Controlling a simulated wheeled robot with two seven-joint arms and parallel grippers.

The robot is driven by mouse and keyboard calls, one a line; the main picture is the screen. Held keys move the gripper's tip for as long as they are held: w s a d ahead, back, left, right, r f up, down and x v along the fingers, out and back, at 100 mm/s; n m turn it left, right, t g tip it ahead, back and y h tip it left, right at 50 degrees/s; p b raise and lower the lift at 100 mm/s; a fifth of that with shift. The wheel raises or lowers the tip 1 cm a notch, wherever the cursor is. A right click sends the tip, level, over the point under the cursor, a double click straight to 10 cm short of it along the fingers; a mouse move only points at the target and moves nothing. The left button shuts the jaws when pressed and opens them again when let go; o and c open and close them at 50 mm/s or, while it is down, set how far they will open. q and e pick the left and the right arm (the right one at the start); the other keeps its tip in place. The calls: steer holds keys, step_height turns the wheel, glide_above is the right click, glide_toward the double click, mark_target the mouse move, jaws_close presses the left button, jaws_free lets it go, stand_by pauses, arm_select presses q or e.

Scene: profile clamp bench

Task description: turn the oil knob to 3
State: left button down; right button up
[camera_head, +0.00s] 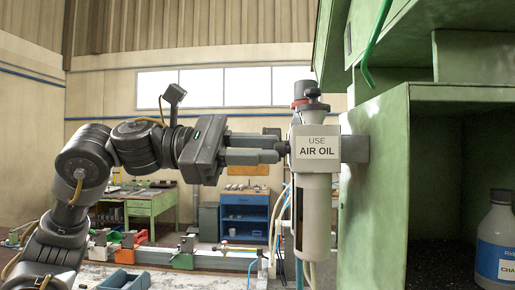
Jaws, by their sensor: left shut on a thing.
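No number or scale can be read. A black round cap (313,94) tops the unit, clear of the fingers. My right gripper is not in view.
The green machine (375,200) fills the right side, with a bottle (496,240) in its open bay. Thin hoses (281,225) hang left of the unit. A bench with clamps (185,255) lies below my left arm. A blue cabinet (245,215) stands behind.

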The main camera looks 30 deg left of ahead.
arm_select(q)
steer(key=c, duration=1.3)
jaws_free()
steer(key=b+v, duration=0.3)
steer(key=v, duration=0.7)
steer(key=shift+s+a, duration=0.2)
steer(key=shift+a, duration=0.1)
steer(key=shift+r, duration=0.1)
